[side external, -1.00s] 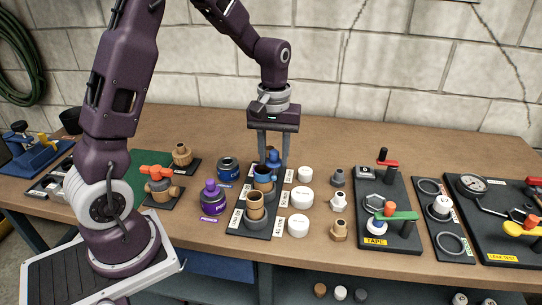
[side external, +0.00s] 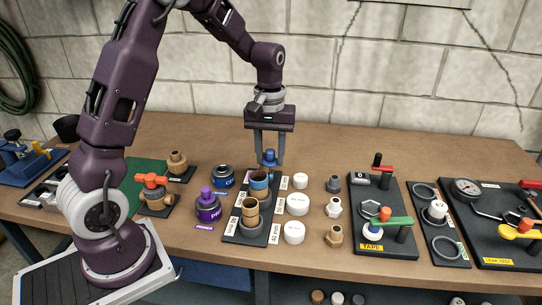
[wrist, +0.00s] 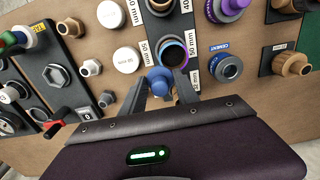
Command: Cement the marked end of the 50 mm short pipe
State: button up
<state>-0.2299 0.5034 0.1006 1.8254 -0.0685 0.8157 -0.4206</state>
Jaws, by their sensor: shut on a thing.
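My gripper (side external: 269,160) is shut on a blue knob (wrist: 160,82), which looks like the cement applicator cap, just behind the pipe mouth. What hangs under the knob is hidden, and I cannot tell whether it touches the pipe. The blue cement can (side external: 223,178) stands left of the board without a knob on it.
A purple primer can (side external: 208,208) with its cap stands left of the board. A second tan pipe (side external: 249,208) stands in front of the blue-banded pipe. White caps (side external: 297,204) and threaded fittings (side external: 334,207) line the right side. A tape board (side external: 375,248) lies farther right.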

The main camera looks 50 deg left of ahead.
jog(key=shift+s+a, duration=1.6)
jog(key=shift+s, duration=1.15)
jog(key=d, duration=0.4)
jog(key=shift+s+d, duration=0.15)
jog(key=shift+d, duration=0.2)
dwell(0.6)
